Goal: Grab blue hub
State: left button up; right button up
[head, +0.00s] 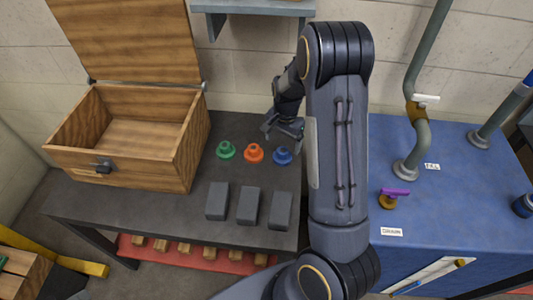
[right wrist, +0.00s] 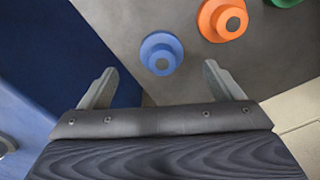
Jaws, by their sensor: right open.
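The blue hub (head: 282,156) stands on the dark table at the right end of a row of three hubs. The orange hub (head: 254,152) and the green hub (head: 226,150) stand to its left. My right gripper (head: 284,130) is above and just behind the blue hub, open and empty. In the right wrist view the blue hub (right wrist: 161,54) lies beyond the gap between the two open fingers (right wrist: 162,88), apart from them. The orange hub (right wrist: 222,19) is beside it there, and the green hub is cut off at the top edge. My left gripper is not in view.
Three grey blocks (head: 248,206) stand on the table (head: 150,208) in front of the hubs. An open wooden box (head: 135,150) is at the left. A blue bench (head: 460,220) with grey pipes and a purple-handled valve (head: 392,197) is at the right.

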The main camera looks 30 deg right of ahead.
aim_at(283, 150)
jog(key=f, duration=0.5)
jog(key=d+f+p, duration=0.1)
jog(key=f, duration=0.2)
jog(key=shift+w, duration=0.4)
jog(key=shift+r, duration=0.1)
jog(key=c, duration=1.4)
